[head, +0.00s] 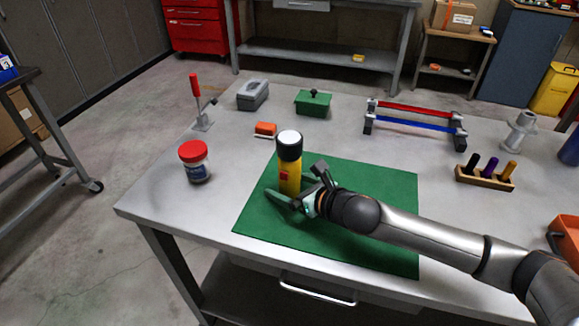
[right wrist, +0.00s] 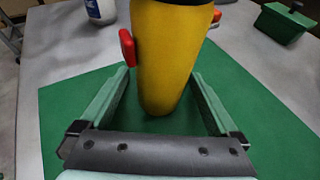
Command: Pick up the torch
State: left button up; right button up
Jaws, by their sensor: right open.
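The torch (head: 289,178) stands upright on the green mat (head: 379,226). It has a yellow body, a red switch and a black head with a white top. My right gripper (head: 298,194) is low at the torch, coming from the right. In the right wrist view the yellow torch body (right wrist: 168,60) stands between the two open green fingers (right wrist: 164,95), with a gap visible at its base. Its head is cut off at the top of that view. My left gripper is not in view.
A red-lidded jar (head: 194,163) stands left of the mat. An orange block (head: 265,129), a grey box (head: 253,95) and a green box (head: 313,103) lie behind the torch. A wooden rack (head: 485,178) is at the right. The mat's right part is clear beyond my arm.

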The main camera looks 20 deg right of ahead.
grip_shut()
dwell(0.7)
